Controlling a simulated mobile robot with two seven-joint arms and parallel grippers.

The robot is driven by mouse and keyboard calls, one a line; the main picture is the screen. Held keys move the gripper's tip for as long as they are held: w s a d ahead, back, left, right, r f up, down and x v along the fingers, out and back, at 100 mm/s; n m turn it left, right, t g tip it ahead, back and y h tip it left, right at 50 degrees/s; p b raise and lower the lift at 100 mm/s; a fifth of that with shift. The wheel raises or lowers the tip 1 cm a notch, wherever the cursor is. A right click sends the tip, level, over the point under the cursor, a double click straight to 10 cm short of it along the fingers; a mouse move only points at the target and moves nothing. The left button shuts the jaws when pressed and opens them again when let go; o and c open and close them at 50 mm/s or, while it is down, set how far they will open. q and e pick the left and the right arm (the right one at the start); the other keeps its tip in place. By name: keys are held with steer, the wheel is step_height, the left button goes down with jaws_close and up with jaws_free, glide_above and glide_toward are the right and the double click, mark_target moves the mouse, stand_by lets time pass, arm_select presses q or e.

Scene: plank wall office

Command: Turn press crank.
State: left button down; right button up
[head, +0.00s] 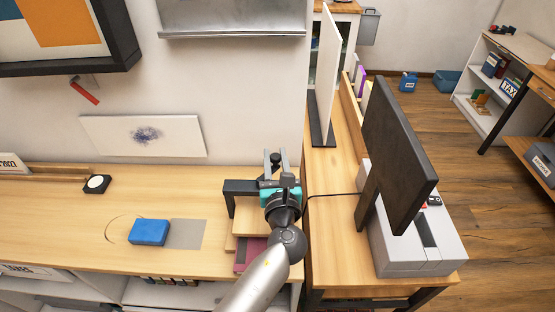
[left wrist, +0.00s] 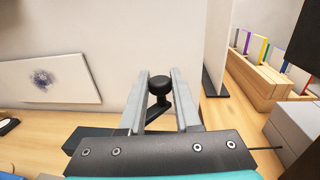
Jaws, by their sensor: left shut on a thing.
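The press stands at the right end of the wooden desk; its dark frame (head: 238,187) shows left of my gripper, partly hidden by my arm. The crank's black knob (left wrist: 160,84) stands between my left fingers in the left wrist view, on a dark arm below it. The knob's top also shows in the head view (head: 275,157). My left gripper (head: 276,159) is shut on the crank knob, with its grey fingers on either side (left wrist: 159,100). Most of the crank below the knob is hidden by the gripper body. My right gripper is in neither view.
Stacked boards and a magenta block (head: 246,251) sit under the press. A blue block (head: 149,232) lies on the desk (head: 60,225) beside a grey square (head: 187,234). A black monitor (head: 398,150) and grey box (head: 435,253) stand to the right. A white panel leans on the wall (head: 172,135).

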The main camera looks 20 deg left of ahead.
arm_select(q)
steer(key=shift+a+y, duration=0.15)
steer(key=shift+y, duration=0.15)
steer(key=c, duration=0.6)
jaws_free()
steer(key=shift+w, duration=0.1)
